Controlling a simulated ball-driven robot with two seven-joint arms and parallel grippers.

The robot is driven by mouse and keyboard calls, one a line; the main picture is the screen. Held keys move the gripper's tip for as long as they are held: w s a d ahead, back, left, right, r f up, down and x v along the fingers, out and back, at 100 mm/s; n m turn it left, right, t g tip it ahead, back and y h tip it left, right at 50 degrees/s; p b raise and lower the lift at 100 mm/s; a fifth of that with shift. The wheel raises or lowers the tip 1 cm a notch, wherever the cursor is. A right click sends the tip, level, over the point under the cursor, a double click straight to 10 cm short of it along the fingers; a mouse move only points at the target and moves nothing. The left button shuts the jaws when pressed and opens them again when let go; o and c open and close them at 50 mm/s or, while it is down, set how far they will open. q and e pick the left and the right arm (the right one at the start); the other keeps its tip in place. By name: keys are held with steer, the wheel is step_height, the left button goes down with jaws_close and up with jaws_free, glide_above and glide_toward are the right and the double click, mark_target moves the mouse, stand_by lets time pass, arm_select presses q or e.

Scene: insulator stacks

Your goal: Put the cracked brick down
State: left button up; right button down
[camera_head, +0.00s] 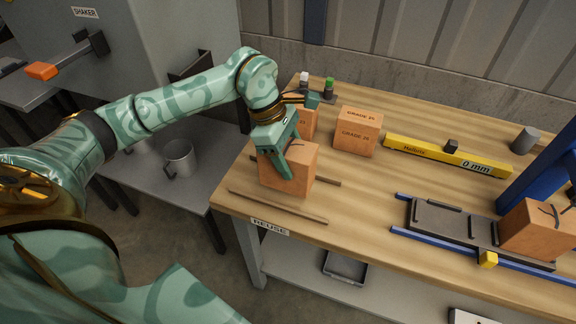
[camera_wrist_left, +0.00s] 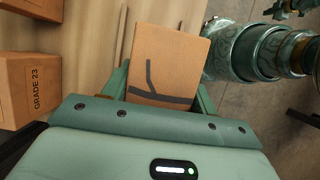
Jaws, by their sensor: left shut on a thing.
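My left gripper (camera_head: 287,160) is shut on an orange-brown brick (camera_head: 288,178) near the left front corner of the wooden table. In the left wrist view the same brick (camera_wrist_left: 168,60) sits between the fingers and shows a dark, branching crack line on its face. The brick is over or on two thin wooden strips (camera_head: 285,207), by the "REUSE" label (camera_head: 270,227); I cannot tell whether it touches them. Another brick with dark marks (camera_head: 540,228) is at the right.
Bricks lettered "GRADE" stand just behind, one in the open (camera_head: 358,130) and one partly hidden by my gripper (camera_head: 305,122). A yellow level (camera_head: 445,157) lies at the back. A dark plate with blue rails (camera_head: 445,225) and a blue frame (camera_head: 545,170) are at the right. The table's middle is clear.

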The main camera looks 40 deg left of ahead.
arm_select(q)
steer(key=shift+w+a+f, duration=0.25)
steer(key=shift+w+f, duration=0.05)
steer(key=shift+f, duration=0.15)
steer(key=shift+w+a+f, duration=0.25)
steer(key=shift+w+f, duration=0.05)
steer(key=shift+f, duration=0.15)
steer(key=shift+w+a+f, duration=0.1)
steer(key=shift+a+f, duration=0.05)
steer(key=shift+f, duration=0.05)
steer(key=f, duration=0.1)
steer(key=f+b, duration=0.1)
steer(key=f, duration=0.2)
steer(key=shift+w+a+b, duration=0.2)
steer(key=shift+a+b, duration=0.05)
steer(key=shift+b, duration=0.1)
steer(key=shift+r, duration=0.2)
arm_select(e)
steer(key=shift+s+a+f, duration=0.25)
steer(key=shift+f, duration=0.2)
steer(key=shift+s+a+f, duration=0.2)
steer(key=shift+s+f, duration=0.05)
steer(key=shift+f, duration=0.15)
arm_select(q)
steer(key=o, duration=1.3)
steer(key=shift+f, duration=0.2)
steer(key=shift+s, duration=0.1)
arm_select(e)
steer(key=shift+d+f, duration=0.1)
steer(key=shift+d, duration=0.2)
